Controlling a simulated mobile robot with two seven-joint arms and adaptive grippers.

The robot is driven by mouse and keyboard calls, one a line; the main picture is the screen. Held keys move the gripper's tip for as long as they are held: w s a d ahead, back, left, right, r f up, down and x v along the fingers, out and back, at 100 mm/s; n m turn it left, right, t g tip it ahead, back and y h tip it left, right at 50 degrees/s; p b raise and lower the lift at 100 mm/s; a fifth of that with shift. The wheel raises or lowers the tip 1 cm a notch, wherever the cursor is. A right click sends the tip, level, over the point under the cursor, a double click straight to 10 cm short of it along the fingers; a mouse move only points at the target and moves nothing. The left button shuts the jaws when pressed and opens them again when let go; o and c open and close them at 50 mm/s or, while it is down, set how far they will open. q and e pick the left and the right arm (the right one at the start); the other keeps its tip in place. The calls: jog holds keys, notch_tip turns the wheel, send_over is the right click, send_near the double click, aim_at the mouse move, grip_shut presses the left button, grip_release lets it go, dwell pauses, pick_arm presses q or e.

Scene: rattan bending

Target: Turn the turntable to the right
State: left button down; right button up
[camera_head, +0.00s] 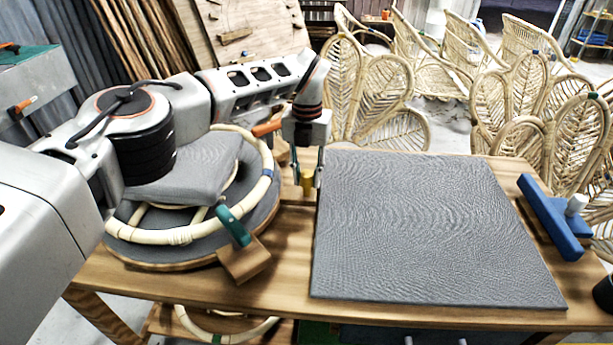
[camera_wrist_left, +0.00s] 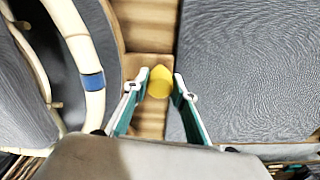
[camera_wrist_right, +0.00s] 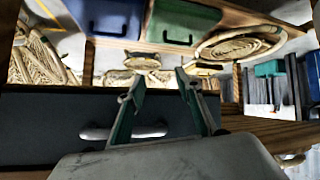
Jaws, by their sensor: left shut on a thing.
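The turntable (camera_head: 195,253) is a round, grey-topped disc with a wooden edge, at the left of the table. A pale rattan ring (camera_head: 165,236) and a grey cushion-like block (camera_head: 190,175) rest on it. A yellow knob (camera_wrist_left: 159,82) stands beside the turntable's right edge, by a wooden tab (camera_wrist_left: 147,66). My left gripper (camera_head: 305,180) is shut on the yellow knob, its fingers on either side. My left arm hides part of the turntable. My right gripper (camera_wrist_right: 155,90) shows only in the right wrist view, open and empty, before a dark drawer with a metal handle.
A square grey mat (camera_head: 430,225) covers the table's right half, close to the left gripper. A green clamp (camera_head: 233,226) sits at the turntable's front edge. A blue tool (camera_head: 550,217) lies at the right. Rattan chairs (camera_head: 375,95) stand behind the table.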

pick_arm(q)
jog(key=shift+w+r, duration=0.15)
jog(key=shift+w, duration=0.1)
jog(key=c, duration=2.1)
grip_release()
jog(key=o, duration=0.5)
jog(key=shift+w, duration=0.15)
jog(key=shift+c, duration=0.2)
notch_tip(320, 180, up, 12)
